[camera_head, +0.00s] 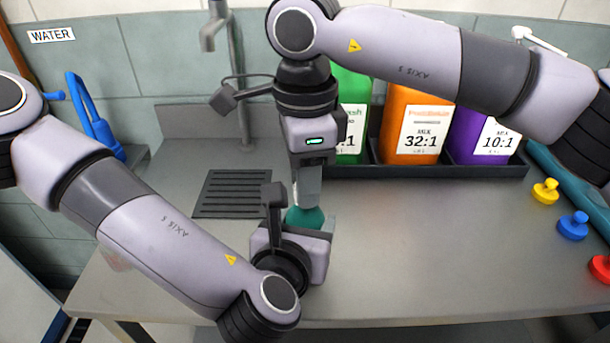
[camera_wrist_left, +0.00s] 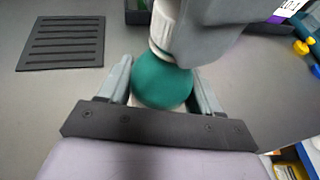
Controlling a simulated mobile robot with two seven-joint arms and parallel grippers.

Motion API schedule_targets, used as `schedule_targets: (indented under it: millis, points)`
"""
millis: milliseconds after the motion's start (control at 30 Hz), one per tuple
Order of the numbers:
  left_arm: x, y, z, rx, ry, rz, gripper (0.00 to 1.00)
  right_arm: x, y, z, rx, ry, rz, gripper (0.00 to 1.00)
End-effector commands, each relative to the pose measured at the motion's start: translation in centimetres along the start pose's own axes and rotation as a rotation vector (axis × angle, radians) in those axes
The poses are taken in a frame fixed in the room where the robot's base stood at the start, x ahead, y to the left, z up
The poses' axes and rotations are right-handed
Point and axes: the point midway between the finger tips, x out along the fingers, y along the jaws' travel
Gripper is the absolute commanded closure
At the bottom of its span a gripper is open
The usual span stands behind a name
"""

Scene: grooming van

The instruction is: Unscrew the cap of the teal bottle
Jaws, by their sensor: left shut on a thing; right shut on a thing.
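The teal bottle (camera_head: 306,217) stands upright on the grey counter, and only its rounded teal shoulder shows clearly. It also shows in the left wrist view (camera_wrist_left: 163,82). My left gripper (camera_wrist_left: 162,90) is shut on the bottle body, one finger on each side; in the head view its wrist hides the lower bottle. My right gripper (camera_head: 307,198) points straight down over the bottle top and is shut on the cap.
A dark rack (camera_head: 455,170) behind holds green (camera_head: 352,100), orange (camera_head: 408,110) and purple (camera_head: 478,135) jugs. A black drain mat (camera_head: 232,194) lies left. Yellow (camera_head: 545,191), blue (camera_head: 573,226) and red (camera_head: 601,267) knobbed pieces are at right. The counter (camera_head: 420,250) between is clear.

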Motion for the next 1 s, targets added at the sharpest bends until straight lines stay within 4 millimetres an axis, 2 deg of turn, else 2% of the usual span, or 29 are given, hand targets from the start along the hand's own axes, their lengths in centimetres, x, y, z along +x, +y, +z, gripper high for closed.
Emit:
schedule_targets:
  millis: [1000]
  points:
    - [-0.02,-0.03,0.02,0.000,0.000,-0.001,1.00,-0.13,-0.02,-0.04,-1.618,0.002,-0.001,1.00]
